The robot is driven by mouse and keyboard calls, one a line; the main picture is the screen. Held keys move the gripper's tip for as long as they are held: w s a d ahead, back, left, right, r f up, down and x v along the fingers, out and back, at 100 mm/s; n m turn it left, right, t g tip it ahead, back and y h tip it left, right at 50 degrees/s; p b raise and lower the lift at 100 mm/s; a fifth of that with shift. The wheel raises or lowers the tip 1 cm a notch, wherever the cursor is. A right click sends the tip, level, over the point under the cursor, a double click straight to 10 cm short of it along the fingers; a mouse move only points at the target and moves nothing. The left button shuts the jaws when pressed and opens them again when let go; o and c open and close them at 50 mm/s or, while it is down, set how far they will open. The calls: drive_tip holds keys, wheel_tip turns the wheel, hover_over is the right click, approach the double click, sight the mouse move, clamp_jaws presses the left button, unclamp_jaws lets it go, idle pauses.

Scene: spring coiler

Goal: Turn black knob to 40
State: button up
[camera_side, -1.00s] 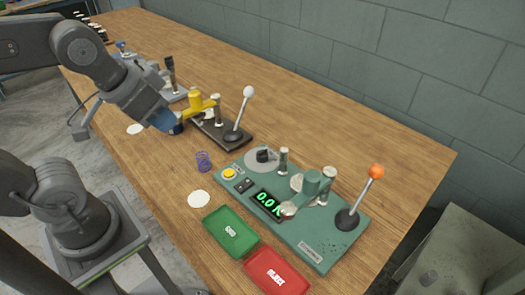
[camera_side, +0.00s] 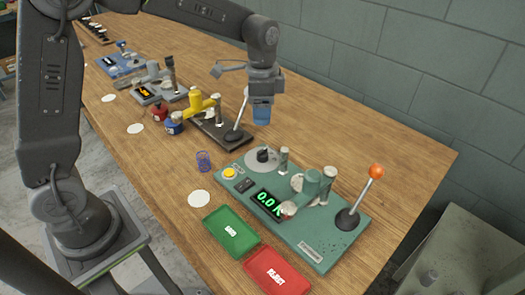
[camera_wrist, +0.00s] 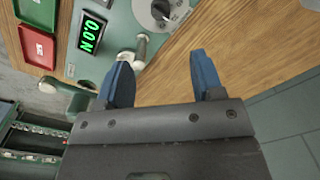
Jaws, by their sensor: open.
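The black knob (camera_side: 263,154) sits on a round grey dial plate on the green machine (camera_side: 335,236). In the wrist view the black knob (camera_wrist: 161,9) shows at the top edge, partly cut off, with the pale dial around it. The green display (camera_side: 270,202) appears to read 0.0, followed by a partly hidden character. My gripper (camera_side: 262,114) points down above and behind the knob, apart from it. In the wrist view my gripper's blue fingers (camera_wrist: 158,82) are spread with nothing between them, and the knob lies beyond them.
An orange-topped lever (camera_side: 376,171) and grey posts rise from the green machine. A white-topped lever (camera_side: 240,112) stands close to my gripper. Green (camera_side: 212,217) and red (camera_side: 250,264) trays lie in front. A purple spring (camera_side: 204,161) stands on the bare wood at left.

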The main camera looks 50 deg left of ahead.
sight(262, 151)
wheel_tip(262, 151, down, 14)
idle(0.6)
drive_tip(key=c, duration=0.9)
